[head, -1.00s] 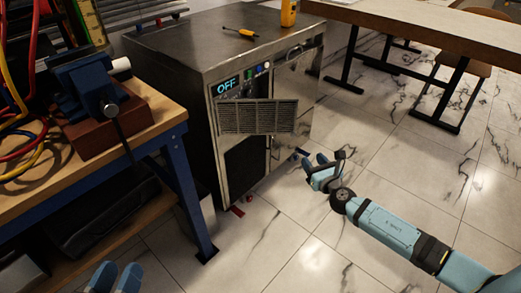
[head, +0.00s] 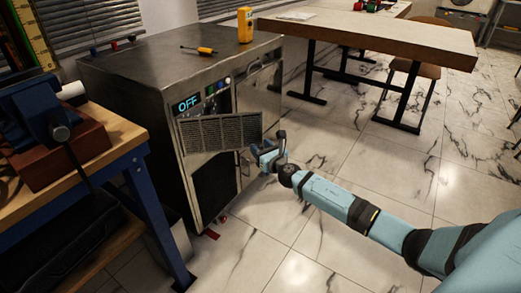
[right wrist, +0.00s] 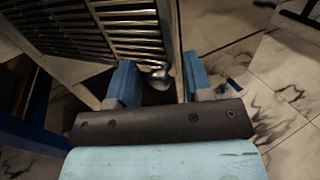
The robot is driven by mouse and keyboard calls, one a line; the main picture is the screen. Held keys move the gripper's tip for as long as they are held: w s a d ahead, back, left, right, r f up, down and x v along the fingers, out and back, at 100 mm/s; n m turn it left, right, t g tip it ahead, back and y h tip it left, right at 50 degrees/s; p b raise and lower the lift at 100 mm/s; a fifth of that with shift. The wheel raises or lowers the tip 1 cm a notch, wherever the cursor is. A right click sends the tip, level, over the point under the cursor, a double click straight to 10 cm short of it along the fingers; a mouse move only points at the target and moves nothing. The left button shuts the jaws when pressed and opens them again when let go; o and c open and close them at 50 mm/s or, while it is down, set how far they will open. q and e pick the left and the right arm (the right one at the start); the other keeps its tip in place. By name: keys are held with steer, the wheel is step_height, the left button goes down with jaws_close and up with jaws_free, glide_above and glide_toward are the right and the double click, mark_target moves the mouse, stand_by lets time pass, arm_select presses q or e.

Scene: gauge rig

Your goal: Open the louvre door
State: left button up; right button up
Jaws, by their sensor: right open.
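The louvre door (head: 218,133) is a grey slatted panel on the front of the dark metal cabinet. It stands at an angle to the front, its right side out from the cabinet. My right gripper (head: 268,153) is at its right edge. In the right wrist view the louvre door (right wrist: 125,28) fills the upper left, and its edge comes down between the two open fingers of my right gripper (right wrist: 160,85). A rounded metal knob (right wrist: 160,76) shows between the fingers. I cannot tell whether a finger touches the door. My left gripper is out of view.
The cabinet (head: 150,70) has an OFF display (head: 187,104) above the door, and a screwdriver (head: 198,50) and yellow meter (head: 244,25) on top. A workbench (head: 125,140) with a vise stands close at left. A long table (head: 370,30) is behind.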

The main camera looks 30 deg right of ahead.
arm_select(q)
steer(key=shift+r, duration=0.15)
arm_select(e)
steer(key=shift+w, duration=0.25)
jaws_close()
steer(key=shift+s+a+r+h+p, duration=0.15)
steer(key=shift+s+a+h+p, duration=0.25)
steer(key=shift+p, duration=0.2)
arm_select(q)
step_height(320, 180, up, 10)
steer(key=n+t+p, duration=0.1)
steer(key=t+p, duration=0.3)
steer(key=p, duration=0.3)
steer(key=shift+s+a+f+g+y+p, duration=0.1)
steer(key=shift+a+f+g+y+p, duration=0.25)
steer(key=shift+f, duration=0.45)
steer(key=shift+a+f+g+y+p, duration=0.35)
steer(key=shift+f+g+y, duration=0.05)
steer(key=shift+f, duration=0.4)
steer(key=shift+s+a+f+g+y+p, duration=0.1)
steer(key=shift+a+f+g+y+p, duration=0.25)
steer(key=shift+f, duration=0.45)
arm_select(e)
steer(key=s+a+m+g+h, duration=0.4)
steer(key=s+a+m+h, duration=0.3)
steer(key=s+a+h, duration=0.3)
steer(key=shift+s+a+m, duration=0.4)
steer(key=shift+s+a, duration=0.1)
steer(key=shift+a, duration=0.7)
